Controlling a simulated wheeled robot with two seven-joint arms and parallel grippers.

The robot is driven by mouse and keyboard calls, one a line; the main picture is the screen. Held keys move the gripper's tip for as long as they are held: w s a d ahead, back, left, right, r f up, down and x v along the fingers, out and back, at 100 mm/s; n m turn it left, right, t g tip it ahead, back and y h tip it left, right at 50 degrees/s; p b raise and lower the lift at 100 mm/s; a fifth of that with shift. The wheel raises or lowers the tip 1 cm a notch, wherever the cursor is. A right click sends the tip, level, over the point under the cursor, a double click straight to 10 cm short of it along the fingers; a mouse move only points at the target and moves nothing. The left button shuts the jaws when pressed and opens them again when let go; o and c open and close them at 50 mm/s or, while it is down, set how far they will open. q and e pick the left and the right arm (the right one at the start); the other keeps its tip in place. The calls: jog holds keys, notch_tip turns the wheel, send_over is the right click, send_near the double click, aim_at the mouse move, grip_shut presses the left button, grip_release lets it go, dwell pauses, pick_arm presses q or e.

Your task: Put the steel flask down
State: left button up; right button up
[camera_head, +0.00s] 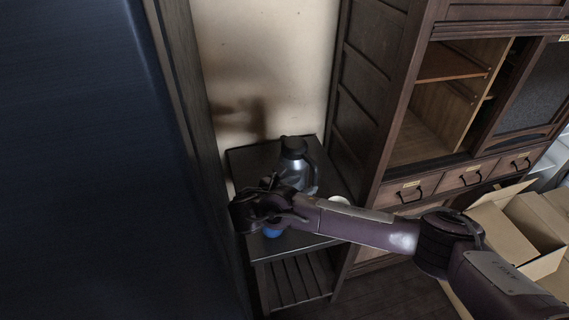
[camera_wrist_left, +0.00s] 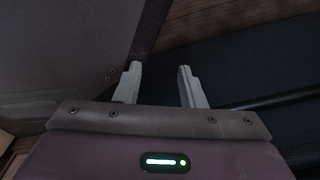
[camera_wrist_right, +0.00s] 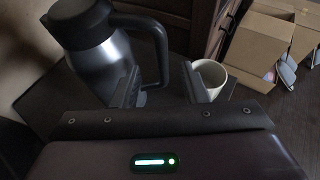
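The steel flask (camera_head: 295,172), silver with a black lid and black handle, stands upright on a small dark side table (camera_head: 244,162). Its lower part is partly hidden by my right arm in the head view. In the right wrist view the flask (camera_wrist_right: 93,58) is at upper left, its handle (camera_wrist_right: 162,48) reaching toward the space between my fingers. My right gripper (camera_wrist_right: 166,88) is open close to the handle; I cannot tell whether a finger touches it. My left gripper (camera_wrist_left: 160,85) is open and empty, out of the head view.
A white mug (camera_wrist_right: 211,74) stands right of the flask. A blue object (camera_head: 272,232) is mostly hidden under my right wrist. A wooden cabinet (camera_head: 400,190) stands to the right, a dark panel (camera_head: 90,150) to the left. Open cardboard boxes (camera_head: 525,235) lie at lower right.

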aim_at(313, 178)
jog(key=x, duration=0.8)
jog(key=shift+d+r, duration=0.2)
jog(key=shift+r, duration=0.2)
jog(key=shift+c, duration=0.2)
grip_shut()
dwell(0.8)
jog(key=shift+a+r, duration=0.1)
jog(key=shift+r, duration=0.05)
